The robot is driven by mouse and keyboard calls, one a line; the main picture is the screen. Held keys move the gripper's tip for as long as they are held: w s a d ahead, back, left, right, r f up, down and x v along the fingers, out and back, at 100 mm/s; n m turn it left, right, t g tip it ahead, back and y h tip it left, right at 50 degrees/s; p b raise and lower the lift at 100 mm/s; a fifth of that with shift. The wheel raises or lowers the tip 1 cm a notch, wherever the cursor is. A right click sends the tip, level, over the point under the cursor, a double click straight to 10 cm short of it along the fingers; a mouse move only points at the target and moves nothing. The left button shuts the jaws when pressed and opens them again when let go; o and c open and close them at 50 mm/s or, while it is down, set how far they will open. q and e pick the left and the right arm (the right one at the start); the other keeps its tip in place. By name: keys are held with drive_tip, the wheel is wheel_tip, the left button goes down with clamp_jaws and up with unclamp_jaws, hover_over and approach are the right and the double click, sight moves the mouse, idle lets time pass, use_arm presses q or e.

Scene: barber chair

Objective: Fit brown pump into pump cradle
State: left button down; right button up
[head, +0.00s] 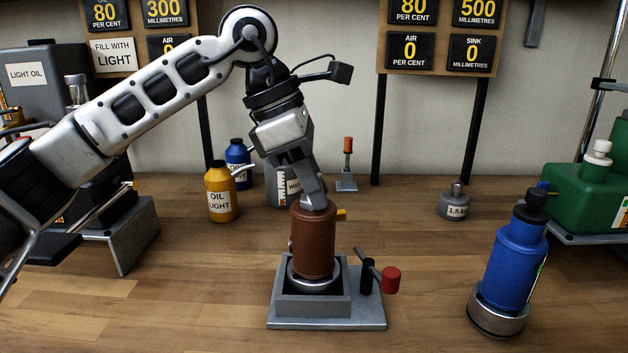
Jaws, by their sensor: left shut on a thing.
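The brown pump (313,243) is an upright brown cylinder with a metal ring at its base. My left gripper (314,200) is shut on its top from above. The pump cradle (330,312) is a grey square socket on a flat metal plate at the front middle, with a red-knobbed lever (391,280) on its right side. The pump's lower ring shows at the cradle's opening, over or partly inside it. I cannot tell how deep it sits. My right gripper is not in view.
A blue pump (513,262) stands at the right front. Yellow (221,195) and blue (237,158) oil bottles stand behind to the left. A small grey weight (454,203) and a red-topped lever (347,165) stand at the back. A green tank (588,196) is at right. Table between cradle and blue pump is clear.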

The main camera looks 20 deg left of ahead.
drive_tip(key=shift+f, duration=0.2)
use_arm(q)
drive_tip(key=c, duration=1.2)
unclamp_jaws()
drive_tip(key=shift+o, duration=0.2)
drive_tip(key=shift+f, duration=0.25)
drive_tip(key=shift+v, duration=0.85)
drive_tip(key=p+v, duration=0.1)
drive_tip(key=v, duration=1.3)
drive_tip(key=shift+r, duration=0.25)
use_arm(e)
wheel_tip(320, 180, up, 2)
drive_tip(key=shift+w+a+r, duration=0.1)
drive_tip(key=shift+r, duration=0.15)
use_arm(q)
drive_tip(key=shift+s, duration=0.1)
